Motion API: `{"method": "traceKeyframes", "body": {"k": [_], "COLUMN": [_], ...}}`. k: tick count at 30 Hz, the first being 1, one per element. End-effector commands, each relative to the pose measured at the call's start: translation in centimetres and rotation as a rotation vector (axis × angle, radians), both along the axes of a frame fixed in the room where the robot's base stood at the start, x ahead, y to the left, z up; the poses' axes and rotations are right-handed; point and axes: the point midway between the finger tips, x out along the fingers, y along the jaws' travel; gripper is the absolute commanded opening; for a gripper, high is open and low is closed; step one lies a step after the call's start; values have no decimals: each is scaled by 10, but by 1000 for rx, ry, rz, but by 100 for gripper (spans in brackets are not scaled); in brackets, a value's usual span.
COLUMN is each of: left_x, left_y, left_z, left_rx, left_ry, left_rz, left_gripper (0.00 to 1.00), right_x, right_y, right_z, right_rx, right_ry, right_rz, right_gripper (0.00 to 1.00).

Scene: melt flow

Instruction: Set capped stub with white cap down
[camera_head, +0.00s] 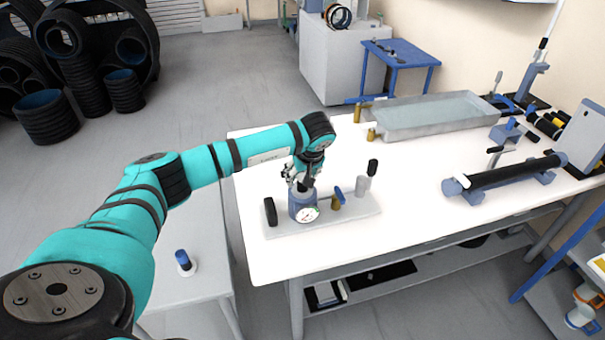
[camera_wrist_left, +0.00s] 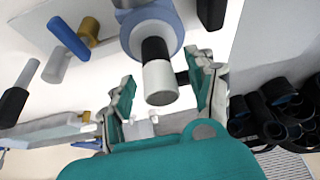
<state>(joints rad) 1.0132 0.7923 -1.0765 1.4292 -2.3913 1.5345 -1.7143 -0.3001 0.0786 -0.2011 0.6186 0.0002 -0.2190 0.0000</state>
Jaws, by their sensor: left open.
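The capped stub (camera_wrist_left: 158,72) has a black body and a white cap. In the left wrist view it is between the fingers of my left gripper (camera_wrist_left: 165,92), with visible gaps on both sides. Its black end meets the blue-grey gauge fixture (camera_wrist_left: 185,22); whether it is seated there I cannot tell. In the head view my left gripper (camera_head: 303,182) is open, pointing down just above the fixture (camera_head: 301,204), and mostly hides the stub. My right gripper is not in view.
The fixture's grey base plate (camera_head: 345,219) also carries a black cylinder (camera_head: 270,211), a brass fitting with a blue lever (camera_head: 337,198) and a grey cylinder (camera_head: 362,186). A water tray (camera_head: 440,128) and a clamped black pipe (camera_head: 515,173) stand farther right. The white tabletop in front is clear.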

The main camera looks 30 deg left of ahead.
Motion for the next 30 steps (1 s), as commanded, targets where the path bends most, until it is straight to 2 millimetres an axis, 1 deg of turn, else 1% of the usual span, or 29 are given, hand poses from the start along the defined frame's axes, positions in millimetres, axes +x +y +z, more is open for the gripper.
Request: {"method": "traceKeyframes", "body": {"k": [2, 5, 13, 18, 21, 24, 30], "left_x": [0, -3, -17, -26, -28, -30, -31], "left_y": [-1, -5, -24, -34, -38, -39, -40], "left_z": [4, 15, 67, 93, 103, 107, 109], "left_rx": [0, -1, 0, 0, -1, 1, 0], "left_ry": [-2, -2, -6, -3, -3, -1, 0], "left_rz": [-1, -2, -2, -1, -1, 0, 0], "left_gripper": [57, 57, 57, 57, 57, 57, 57], "right_x": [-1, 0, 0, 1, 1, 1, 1], "right_y": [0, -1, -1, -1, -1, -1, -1], "right_z": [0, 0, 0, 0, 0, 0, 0], "right_rx": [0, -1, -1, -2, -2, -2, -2], "right_ry": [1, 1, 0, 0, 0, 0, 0], "right_rz": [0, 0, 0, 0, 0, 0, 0], "right_gripper": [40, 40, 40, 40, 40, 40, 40]}}
